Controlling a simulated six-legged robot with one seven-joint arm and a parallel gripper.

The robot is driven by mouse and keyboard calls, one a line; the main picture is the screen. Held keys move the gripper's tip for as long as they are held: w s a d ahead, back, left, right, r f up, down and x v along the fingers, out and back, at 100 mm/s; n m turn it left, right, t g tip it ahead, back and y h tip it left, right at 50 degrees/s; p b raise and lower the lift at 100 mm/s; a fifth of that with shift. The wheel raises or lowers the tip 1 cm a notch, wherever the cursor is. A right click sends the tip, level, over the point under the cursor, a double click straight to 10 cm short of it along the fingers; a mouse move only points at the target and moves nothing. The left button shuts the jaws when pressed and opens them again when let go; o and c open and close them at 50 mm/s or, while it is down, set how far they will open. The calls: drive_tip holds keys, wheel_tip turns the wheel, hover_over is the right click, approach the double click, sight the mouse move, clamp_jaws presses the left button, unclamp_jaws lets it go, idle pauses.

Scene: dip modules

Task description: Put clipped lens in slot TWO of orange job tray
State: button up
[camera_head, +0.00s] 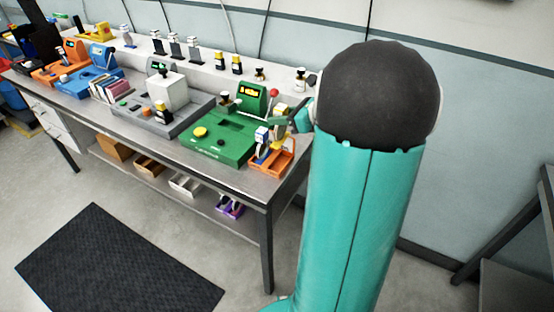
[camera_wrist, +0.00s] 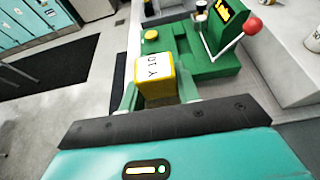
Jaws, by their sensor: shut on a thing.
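My gripper (camera_wrist: 157,98) is shut on a yellow block with a white lettered top (camera_wrist: 155,72), which I take to be the clipped lens. The fingers stand on either side of it. My gripper (camera_head: 286,138) is over or beside this tray, small and partly hidden. A blue and white item (camera_head: 262,134) stands at the tray. The slot numbers cannot be read, and the tray is not clear in the wrist view.
A grey machine (camera_head: 165,110) and blue and orange stations lie further left. Several small bottles line the back ledge. The bench's front edge is close to the tray.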

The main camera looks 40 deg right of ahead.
wheel_tip(320, 180, down, 10)
idle(0.5)
drive_tip(key=shift+f, duration=0.15)
drive_tip(key=o, duration=1)
